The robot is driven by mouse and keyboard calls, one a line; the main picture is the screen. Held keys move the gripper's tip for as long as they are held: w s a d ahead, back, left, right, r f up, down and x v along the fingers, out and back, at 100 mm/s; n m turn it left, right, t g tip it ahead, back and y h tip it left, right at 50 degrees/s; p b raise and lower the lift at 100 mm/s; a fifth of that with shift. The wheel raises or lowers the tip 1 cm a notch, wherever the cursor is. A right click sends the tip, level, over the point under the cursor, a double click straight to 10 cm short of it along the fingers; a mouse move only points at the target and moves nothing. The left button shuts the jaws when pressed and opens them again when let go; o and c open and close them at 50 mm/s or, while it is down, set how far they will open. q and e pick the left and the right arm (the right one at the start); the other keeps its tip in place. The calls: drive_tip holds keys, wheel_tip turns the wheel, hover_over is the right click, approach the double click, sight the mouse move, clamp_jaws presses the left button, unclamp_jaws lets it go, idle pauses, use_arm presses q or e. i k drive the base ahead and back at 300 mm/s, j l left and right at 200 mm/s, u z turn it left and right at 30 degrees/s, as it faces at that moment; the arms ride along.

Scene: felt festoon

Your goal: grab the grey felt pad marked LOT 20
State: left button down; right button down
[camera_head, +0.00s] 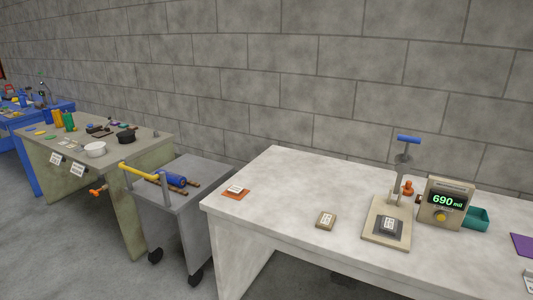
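A dark grey pad (388,228) with a white label lies flat on the beige base of a gauge stand (376,238), below its upright post. A beige pad (326,220) with a pale label lies on the white table to the left of the stand. An orange pad (236,191) with a white label lies near the table's left end. The labels are too small to read, so I cannot tell which pad says LOT 20. Neither of my grippers is in view.
A purple sheet (522,244) lies at the right edge. A grey cart (190,195) stands left of the white table (285,220). The tabletop between the pads is clear.

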sight(389, 224)
drive_tip(key=i+l, duration=0.2)
drive_tip(key=i, duration=0.15)
drive_tip(key=i+l, duration=0.15)
drive_tip(key=i, duration=0.2)
drive_tip(key=i+l, duration=0.2)
drive_tip(key=i, duration=0.15)
drive_tip(key=z, duration=1.6)
drive_tip(key=i+j, duration=0.05)
